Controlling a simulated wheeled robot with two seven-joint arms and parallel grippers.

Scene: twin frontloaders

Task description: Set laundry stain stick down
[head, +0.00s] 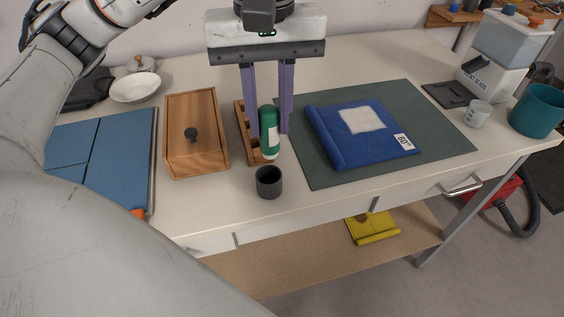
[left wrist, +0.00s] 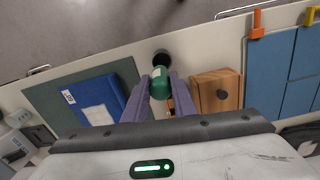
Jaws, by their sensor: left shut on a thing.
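The laundry stain stick (head: 269,133) is a green tube with a pale label. My left gripper (head: 269,128) is shut on it, with its two purple fingers on either side. The stick is upright or nearly so in the head view, just behind a small dark cup (head: 269,181). In the left wrist view the stick (left wrist: 160,92) is between the fingertips (left wrist: 160,100), with the dark cup (left wrist: 162,58) beyond it. I cannot tell whether the stick's lower end touches the table. My right gripper does not show.
A wooden slotted rack (head: 245,140) stands close behind the stick. A lidded wooden box (head: 195,150) is to its left. A folded blue cloth (head: 350,150) lies on a dark green mat (head: 440,135) to the right. Bare white tabletop (head: 240,205) lies around the cup, near the front edge.

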